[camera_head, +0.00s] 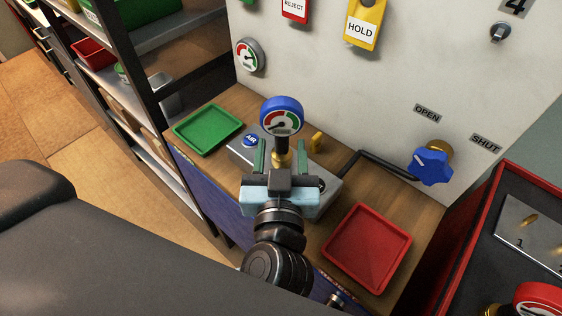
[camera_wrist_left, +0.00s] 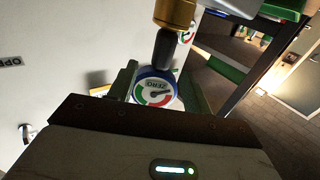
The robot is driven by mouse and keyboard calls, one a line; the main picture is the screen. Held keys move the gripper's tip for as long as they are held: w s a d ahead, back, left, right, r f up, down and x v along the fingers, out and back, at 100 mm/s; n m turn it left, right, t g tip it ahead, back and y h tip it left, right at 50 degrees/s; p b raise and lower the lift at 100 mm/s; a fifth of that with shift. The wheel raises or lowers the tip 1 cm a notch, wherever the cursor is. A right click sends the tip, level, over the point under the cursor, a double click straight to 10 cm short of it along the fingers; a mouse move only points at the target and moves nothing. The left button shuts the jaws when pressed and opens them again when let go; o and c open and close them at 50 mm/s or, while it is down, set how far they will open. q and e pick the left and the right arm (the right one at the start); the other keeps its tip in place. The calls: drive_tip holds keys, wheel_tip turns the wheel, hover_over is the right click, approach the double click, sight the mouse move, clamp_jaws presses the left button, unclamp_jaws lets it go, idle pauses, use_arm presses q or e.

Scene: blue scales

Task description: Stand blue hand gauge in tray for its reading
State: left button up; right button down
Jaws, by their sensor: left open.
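The blue hand gauge (camera_head: 281,114) has a round blue-rimmed dial, a black grip and a brass foot. It stands upright at the grey test block (camera_head: 244,153), which carries a blue AIR badge. My open left gripper (camera_head: 281,157) has its green fingers on either side of the gauge's lower stem. The gauge also shows in the left wrist view (camera_wrist_left: 157,90), its dial marked ZERO with green and red bands; I cannot read the needle surely. A green tray (camera_head: 208,128) lies left of the block, a red tray (camera_head: 368,247) to its right. Both are empty. My right gripper is out of view.
A blue valve knob (camera_head: 431,166) and bent dark pipe (camera_head: 385,163) are at the right of the block. The pale panel (camera_head: 320,90) behind carries a gauge (camera_head: 250,55) and a yellow HOLD tag (camera_head: 364,25). A shelf rack (camera_head: 140,85) stands left; a red-edged cabinet (camera_head: 480,225) stands right.

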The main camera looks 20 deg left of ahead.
sight(282, 140)
use_arm(q)
drive_tip(key=x, duration=0.3)
drive_tip(key=shift+w+a, duration=0.1)
drive_tip(key=shift+w, duration=0.2)
drive_tip(key=shift+w+a, duration=0.2)
drive_tip(key=shift+w, duration=0.4)
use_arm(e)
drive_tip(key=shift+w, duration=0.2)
use_arm(q)
drive_tip(key=shift+c, duration=0.2)
clamp_jaws()
drive_tip(key=shift+r, duration=0.1)
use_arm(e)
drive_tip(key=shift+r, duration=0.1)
